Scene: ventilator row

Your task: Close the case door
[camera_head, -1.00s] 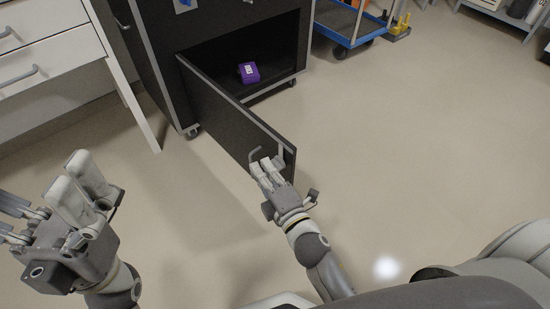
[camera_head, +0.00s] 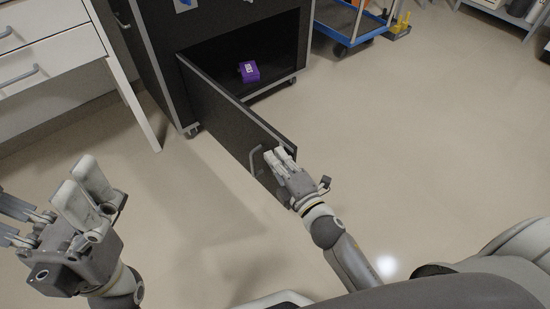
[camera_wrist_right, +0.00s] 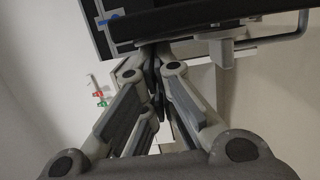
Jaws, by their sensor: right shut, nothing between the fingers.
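The case door (camera_head: 222,112) is a dark panel with a light edge, hinged at the left of the low opening. It stands open, swung out toward me. Its grey bar handle (camera_head: 255,160) is near the free end and also shows in the right wrist view (camera_wrist_right: 275,40). The black case (camera_head: 150,62) stands at the back. My right gripper (camera_head: 280,154) is shut and empty, with its fingertips close to the door's free end, right of the handle. I cannot tell whether they touch the door. My left gripper (camera_head: 50,205) is open at lower left, away from the door.
A purple box (camera_head: 249,72) lies inside the case's opening. A white drawer unit (camera_head: 55,62) stands at left. A blue-edged cart (camera_head: 350,22) is behind at right. The floor (camera_head: 430,150) right of the door is clear.

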